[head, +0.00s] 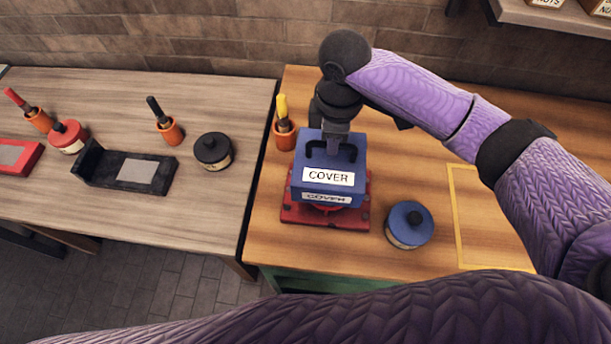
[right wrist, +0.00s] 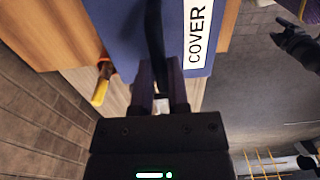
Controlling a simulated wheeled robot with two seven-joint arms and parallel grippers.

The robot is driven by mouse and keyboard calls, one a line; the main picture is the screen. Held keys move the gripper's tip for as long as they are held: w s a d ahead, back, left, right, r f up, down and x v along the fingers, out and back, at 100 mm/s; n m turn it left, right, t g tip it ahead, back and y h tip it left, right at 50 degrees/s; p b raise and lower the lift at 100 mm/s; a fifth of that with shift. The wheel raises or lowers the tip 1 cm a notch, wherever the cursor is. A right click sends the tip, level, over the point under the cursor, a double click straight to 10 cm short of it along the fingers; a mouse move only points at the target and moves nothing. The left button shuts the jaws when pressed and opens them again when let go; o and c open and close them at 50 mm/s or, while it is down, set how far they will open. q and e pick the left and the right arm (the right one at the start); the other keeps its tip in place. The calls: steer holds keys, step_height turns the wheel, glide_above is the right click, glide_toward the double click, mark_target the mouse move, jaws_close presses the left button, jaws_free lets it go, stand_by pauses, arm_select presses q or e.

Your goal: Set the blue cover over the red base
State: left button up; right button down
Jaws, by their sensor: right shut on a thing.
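The blue cover (head: 346,166), a box with white COVER labels and a black handle on top, is directly above the red base (head: 292,213). The base's flat plate and a rounded red part show below the cover's lower edge; the cover hides the rest. I cannot tell whether the two touch. My right gripper (head: 335,146) points down and is shut on the cover's handle. In the right wrist view, its fingers (right wrist: 163,95) close on the dark handle beside the blue cover (right wrist: 165,35). A dark shape, seemingly my left gripper (right wrist: 292,42), shows at the right; its jaws are unclear.
A blue round tin (head: 409,225) stands right of the base, and an orange cup (head: 286,138) with a yellow-handled tool stands at its back left. A yellow outline (head: 459,220) marks the table farther right. The left table holds a black tray (head: 113,171) and black tin (head: 213,151).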

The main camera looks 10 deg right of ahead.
mark_target(334, 158)
steer(key=f, duration=0.2)
steer(key=f+b, duration=0.1)
steer(key=f, duration=0.5)
steer(key=shift+d+f+b, duration=0.15)
steer(key=shift+d+b, duration=0.1)
steer(key=shift+b, duration=0.15)
steer(key=shift+f, duration=0.15)
steer(key=c, duration=0.6)
jaws_free()
steer(key=shift+c, duration=0.2)
